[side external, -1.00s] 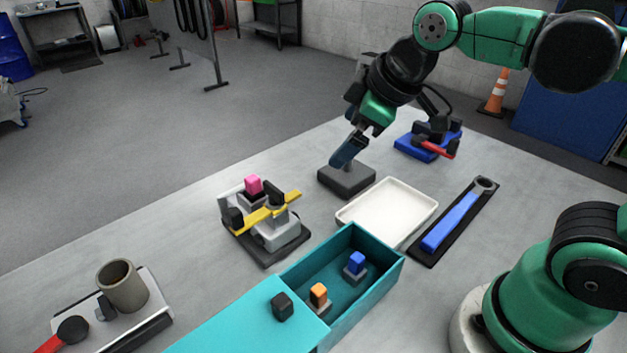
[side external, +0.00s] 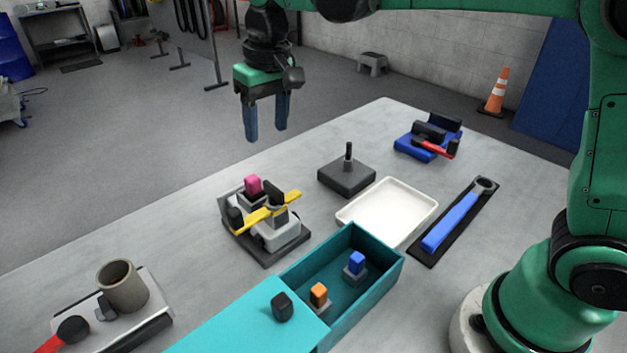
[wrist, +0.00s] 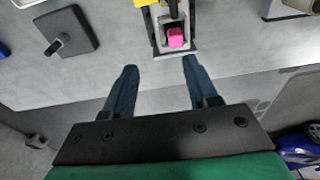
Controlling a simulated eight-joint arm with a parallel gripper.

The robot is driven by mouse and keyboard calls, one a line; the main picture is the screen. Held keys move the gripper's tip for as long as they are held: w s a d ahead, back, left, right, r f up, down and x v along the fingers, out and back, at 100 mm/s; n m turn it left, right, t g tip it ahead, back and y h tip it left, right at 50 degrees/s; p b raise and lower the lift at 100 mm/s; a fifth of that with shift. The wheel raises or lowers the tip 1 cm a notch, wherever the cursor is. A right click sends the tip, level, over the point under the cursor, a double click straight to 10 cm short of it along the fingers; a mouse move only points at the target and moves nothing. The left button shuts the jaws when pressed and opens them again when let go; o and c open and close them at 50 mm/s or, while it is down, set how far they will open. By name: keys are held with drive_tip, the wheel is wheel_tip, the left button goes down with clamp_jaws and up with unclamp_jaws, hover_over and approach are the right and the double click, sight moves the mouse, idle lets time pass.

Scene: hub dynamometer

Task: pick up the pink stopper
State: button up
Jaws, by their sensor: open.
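The pink stopper (side external: 253,184) sits upright in a grey fixture with a yellow bar (side external: 268,213) on the table. In the wrist view the pink stopper (wrist: 175,38) shows at the top, beyond the fingertips and nearer the right finger. My gripper (side external: 266,138) is open and empty, pointing down, well above the stopper and apart from it. Its two blue fingers also show in the wrist view (wrist: 157,65), spread wide.
A dark block with an upright peg (side external: 346,176), a white tray (side external: 388,212) and a teal box (side external: 375,285) with blue and orange pieces stand right of the fixture. A cup (side external: 122,287) on a plate is at front left. Bare table lies between them.

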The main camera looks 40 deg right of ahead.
sight(252, 177)
drive_tip(key=shift+w+a+f+g, duration=0.35)
drive_tip(key=shift+w+a+f, duration=0.05)
drive_tip(key=shift+w+a, duration=0.2)
drive_tip(key=shift+w+a+f+g, duration=0.4)
drive_tip(key=shift+w+a, duration=0.1)
drive_tip(key=shift+a, duration=0.1)
drive_tip(key=shift+f, duration=4.45)
drive_tip(key=shift+c, duration=0.2)
clamp_jaws()
drive_tip(key=shift+r, duration=4)
